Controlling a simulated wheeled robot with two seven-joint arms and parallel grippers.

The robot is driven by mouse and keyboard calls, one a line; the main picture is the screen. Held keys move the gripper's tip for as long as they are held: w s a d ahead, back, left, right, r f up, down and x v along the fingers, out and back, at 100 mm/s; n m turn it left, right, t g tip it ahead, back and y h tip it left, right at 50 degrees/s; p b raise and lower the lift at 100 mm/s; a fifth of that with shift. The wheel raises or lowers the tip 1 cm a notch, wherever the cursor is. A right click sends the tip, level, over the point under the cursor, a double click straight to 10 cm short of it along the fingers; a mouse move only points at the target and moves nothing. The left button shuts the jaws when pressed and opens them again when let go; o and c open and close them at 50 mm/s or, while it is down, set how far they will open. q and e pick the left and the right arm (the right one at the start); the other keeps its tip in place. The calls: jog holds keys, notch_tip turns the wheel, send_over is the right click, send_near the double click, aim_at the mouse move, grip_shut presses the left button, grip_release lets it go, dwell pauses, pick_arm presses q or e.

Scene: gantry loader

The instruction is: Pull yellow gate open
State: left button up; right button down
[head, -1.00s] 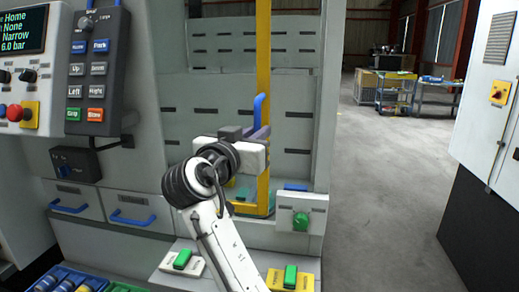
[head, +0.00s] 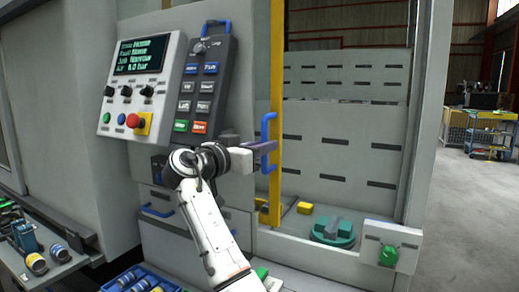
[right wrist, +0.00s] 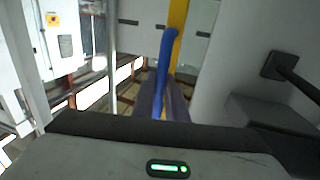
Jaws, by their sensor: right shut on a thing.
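The yellow gate (head: 277,100) is a tall upright bar beside the grey control cabinet in the head view. A blue handle (head: 268,142) is fixed to it. My right gripper (head: 266,147) is shut on the blue handle. In the right wrist view the blue handle (right wrist: 166,70) runs up from between the dark fingers, with the yellow gate (right wrist: 178,18) behind it. To the right of the gate the bay is open, and a green round fixture (head: 333,231) and a small yellow block (head: 305,207) show inside. My left gripper is not in view.
A control panel (head: 141,85) and a button pendant (head: 200,85) are left of the gate, close to my right arm. A green button box (head: 388,247) stands at the lower right. A blue bin of parts (head: 135,280) is below. Open floor lies at right.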

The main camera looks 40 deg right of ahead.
jog(key=shift+r, duration=0.1)
jog(key=c, duration=1.8)
grip_release()
jog(key=shift+o, duration=0.2)
jog(key=b+v, duration=0.2)
jog(key=v, duration=0.8)
jog(key=shift+a, duration=0.15)
